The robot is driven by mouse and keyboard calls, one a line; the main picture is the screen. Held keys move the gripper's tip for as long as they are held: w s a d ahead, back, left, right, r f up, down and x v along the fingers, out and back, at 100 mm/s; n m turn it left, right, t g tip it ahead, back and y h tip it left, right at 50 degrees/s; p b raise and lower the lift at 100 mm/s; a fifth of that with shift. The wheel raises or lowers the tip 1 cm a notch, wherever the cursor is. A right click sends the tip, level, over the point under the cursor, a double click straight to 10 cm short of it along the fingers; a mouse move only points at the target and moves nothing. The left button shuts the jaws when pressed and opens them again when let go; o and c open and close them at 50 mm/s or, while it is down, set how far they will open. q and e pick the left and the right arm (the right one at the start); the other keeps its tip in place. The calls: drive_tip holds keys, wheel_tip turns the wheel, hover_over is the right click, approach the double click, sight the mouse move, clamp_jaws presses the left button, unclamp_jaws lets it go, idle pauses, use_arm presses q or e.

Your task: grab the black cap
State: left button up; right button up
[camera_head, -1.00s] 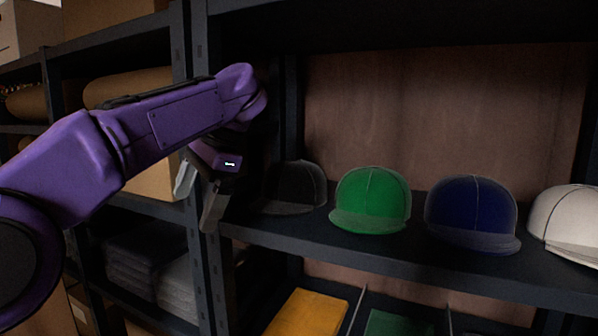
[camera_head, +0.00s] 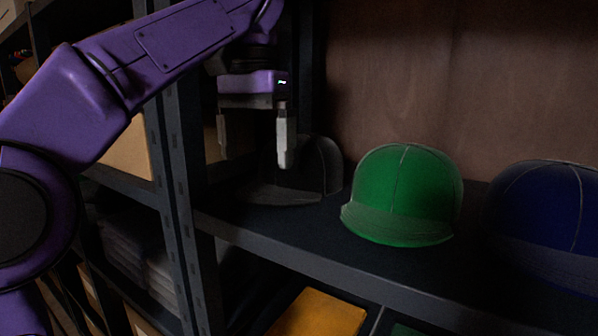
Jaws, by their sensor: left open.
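The black cap (camera_head: 325,172) sits on the dark shelf at the left end of a row of caps, its brim toward me. My left gripper (camera_head: 254,155) hangs with its fingers pointing down, open and empty. Its right finger overlaps the cap's crown in the picture, and its left finger is left of the cap. I cannot tell whether a finger touches the cap. The gripper hides part of the crown. My right gripper is not in view.
A green cap (camera_head: 404,194) stands close to the right of the black cap, with a blue cap (camera_head: 546,222) farther right. A dark shelf post (camera_head: 178,190) rises at the left. The shelf's front edge (camera_head: 300,258) runs below the caps. Folded cloth lies on a lower shelf at left.

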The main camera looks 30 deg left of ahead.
sight(269, 189)
use_arm(q)
drive_tip(key=w+f+b, duration=0.1)
drive_tip(key=f, duration=0.1)
drive_tip(key=w+f+b, duration=0.1)
drive_tip(key=f, duration=0.1)
drive_tip(key=w+f+b, duration=0.1)
drive_tip(key=f, duration=0.2)
drive_tip(key=shift+d, duration=0.1)
drive_tip(key=shift+s+r, duration=0.25)
drive_tip(key=shift+s, duration=0.45)
drive_tip(key=shift+w+f, duration=0.1)
drive_tip(key=shift+w, duration=0.1)
drive_tip(key=c, duration=0.7)
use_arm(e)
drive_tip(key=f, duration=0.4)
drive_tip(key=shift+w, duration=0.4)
